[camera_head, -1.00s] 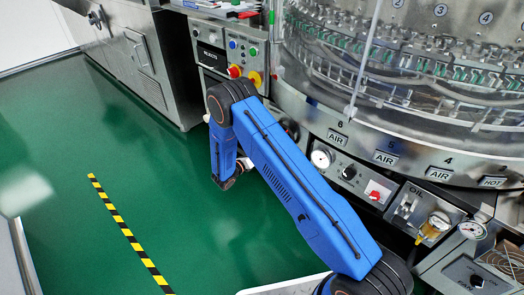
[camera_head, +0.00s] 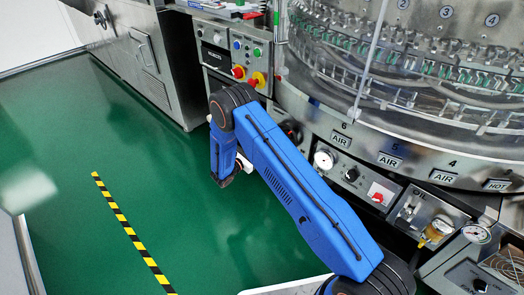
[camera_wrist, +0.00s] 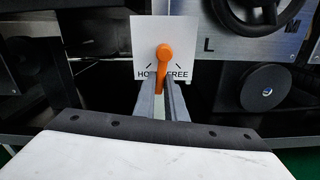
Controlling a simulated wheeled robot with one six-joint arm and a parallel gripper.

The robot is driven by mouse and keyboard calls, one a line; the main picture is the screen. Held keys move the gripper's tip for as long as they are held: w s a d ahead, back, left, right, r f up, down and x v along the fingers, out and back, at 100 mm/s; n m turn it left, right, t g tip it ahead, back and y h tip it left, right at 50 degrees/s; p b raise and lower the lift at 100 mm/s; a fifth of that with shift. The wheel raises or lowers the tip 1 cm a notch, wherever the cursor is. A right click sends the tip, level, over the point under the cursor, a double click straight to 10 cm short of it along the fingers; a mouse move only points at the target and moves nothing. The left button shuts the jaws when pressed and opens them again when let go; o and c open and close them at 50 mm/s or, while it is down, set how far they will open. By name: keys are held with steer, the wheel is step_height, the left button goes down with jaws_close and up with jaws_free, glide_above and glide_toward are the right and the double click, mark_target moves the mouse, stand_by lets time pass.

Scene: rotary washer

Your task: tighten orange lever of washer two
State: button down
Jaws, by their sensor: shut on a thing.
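In the wrist view, an orange lever (camera_wrist: 163,58) stands in front of a white label plate (camera_wrist: 146,38) whose lettering partly shows as "HO" and "FREE". The lever's rounded top is toward the upper middle, and its shaft runs down between my fingers. My gripper (camera_wrist: 164,92) is shut on the lever, with one grey finger on each side of it. In the head view, my blue arm covers the area by the washer's lower front, and the lever is hidden there.
The wrist view shows a black handwheel (camera_wrist: 256,12) and a round black knob (camera_wrist: 265,88) at right. In the head view, the round washer (camera_head: 400,150) fills the right side, with a gauge panel (camera_head: 350,178) below. Green floor (camera_head: 80,240) is clear at left.

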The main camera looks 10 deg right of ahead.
steer(key=shift+w+a+r+m, duration=0.2)
steer(key=shift+w+a+m, duration=0.1)
steer(key=shift+m, duration=0.9)
steer(key=shift+w+a+r+m, duration=0.2)
steer(key=shift+w+m, duration=0.1)
steer(key=shift+m, duration=0.9)
steer(key=shift+w+a+r+m, duration=0.15)
steer(key=shift+w+a+m, duration=0.15)
steer(key=shift+m, duration=0.9)
steer(key=c, duration=1.8)
jaws_free()
steer(key=shift+r, duration=0.1)
steer(key=v, duration=1.7)
steer(key=shift+s+a, duration=0.1)
